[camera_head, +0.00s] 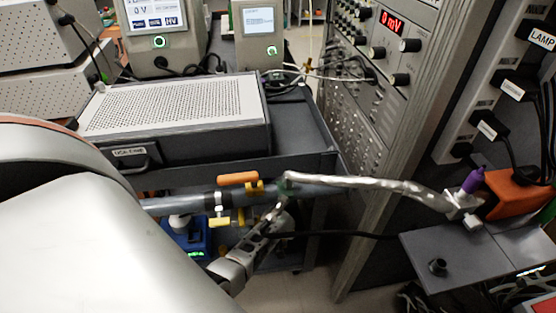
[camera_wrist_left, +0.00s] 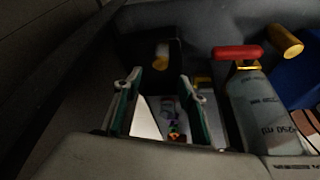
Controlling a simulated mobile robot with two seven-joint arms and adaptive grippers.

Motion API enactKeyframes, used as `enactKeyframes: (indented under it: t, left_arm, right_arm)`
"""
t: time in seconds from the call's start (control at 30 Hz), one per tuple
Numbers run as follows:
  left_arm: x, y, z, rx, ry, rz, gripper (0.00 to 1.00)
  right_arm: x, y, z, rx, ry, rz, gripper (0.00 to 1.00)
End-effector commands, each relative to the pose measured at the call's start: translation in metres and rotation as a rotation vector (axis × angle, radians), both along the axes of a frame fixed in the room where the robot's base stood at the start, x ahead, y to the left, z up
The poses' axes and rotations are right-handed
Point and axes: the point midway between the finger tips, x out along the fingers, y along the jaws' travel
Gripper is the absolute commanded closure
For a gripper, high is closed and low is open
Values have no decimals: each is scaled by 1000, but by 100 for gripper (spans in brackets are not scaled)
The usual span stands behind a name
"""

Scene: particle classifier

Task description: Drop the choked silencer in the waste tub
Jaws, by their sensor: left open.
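My left gripper (camera_head: 274,222) is in the lower middle of the head view, just below a grey pipe (camera_head: 178,205) that carries valves and yellow fittings. In the left wrist view the gripper (camera_wrist_left: 159,88) has its two green-padded fingers apart, with nothing clearly held between them. A small yellow cylinder (camera_wrist_left: 161,60) shows beyond the fingertips, and another yellow cylinder (camera_wrist_left: 287,40) sits at the upper right. I cannot tell which yellow part is the choked silencer. I cannot make out a waste tub in either view. My right gripper is not in view.
An orange-handled valve (camera_head: 238,179) sits close to my gripper; a red handle (camera_wrist_left: 238,52) shows beside a clear 250 ml vessel (camera_wrist_left: 258,108). A foil-wrapped line (camera_head: 370,183) runs right. A perforated box (camera_head: 180,108) stands on the cart; a rack (camera_head: 372,120) rises right.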

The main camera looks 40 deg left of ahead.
Motion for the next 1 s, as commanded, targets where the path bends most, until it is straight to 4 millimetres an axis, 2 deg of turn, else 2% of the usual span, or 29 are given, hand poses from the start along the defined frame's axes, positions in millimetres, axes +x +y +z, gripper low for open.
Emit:
enactKeyframes:
  t: [0.03, 0.27, 0.37, 0.47, 0.6, 0.73, 0.83, 0.9, 1.0]
  left_arm:
    - [4, 1, 12, 1, -8, 0, 59]
    - [-1, 5, 18, 5, -5, -5, 59]
    - [1, 14, 29, 35, -44, -26, 59]
    - [5, 27, 53, 91, -124, -73, 59]
    - [10, 33, 113, 189, -280, -181, 59]
    - [8, 19, 176, 261, -424, -288, 59]
    - [-4, -2, 218, 301, -517, -376, 59]
    - [-25, -24, 232, 318, -557, -454, 59]
    - [-65, -57, 228, 316, -567, -565, 59]
  right_arm:
    - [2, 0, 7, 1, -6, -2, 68]
    - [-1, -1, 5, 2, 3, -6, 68]
    - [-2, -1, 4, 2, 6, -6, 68]
    - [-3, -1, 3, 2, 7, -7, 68]
    - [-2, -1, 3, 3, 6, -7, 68]
    - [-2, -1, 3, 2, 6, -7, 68]
    - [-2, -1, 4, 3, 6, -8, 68]
    - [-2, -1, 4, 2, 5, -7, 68]
    - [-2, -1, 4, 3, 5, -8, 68]
